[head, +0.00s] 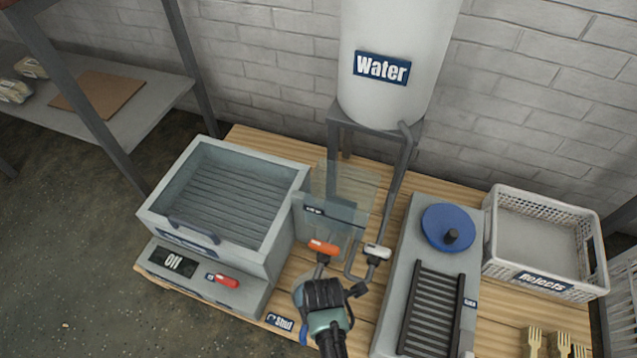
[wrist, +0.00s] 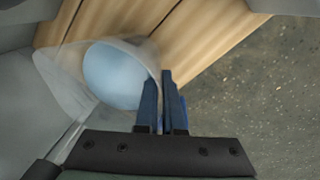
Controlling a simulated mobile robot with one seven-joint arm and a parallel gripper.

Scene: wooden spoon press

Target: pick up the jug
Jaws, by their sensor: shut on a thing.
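The jug (wrist: 115,75) shows in the wrist view as a clear, pale vessel with light blue water in it, seen from above over the wooden table. My gripper (wrist: 166,85) has its two blue fingers closed together at the right side of the jug. They are shut on the jug there; whether on its rim or a handle, I cannot tell.
A white tank marked Water (head: 395,60) stands on a frame at the back. An orange-handled tap (head: 323,247) and a white-handled tap (head: 377,251) are close to my wrist. A grey press (head: 215,215) stands left, a ribbed unit (head: 432,300) right, and a Rejects crate (head: 543,285) far right.

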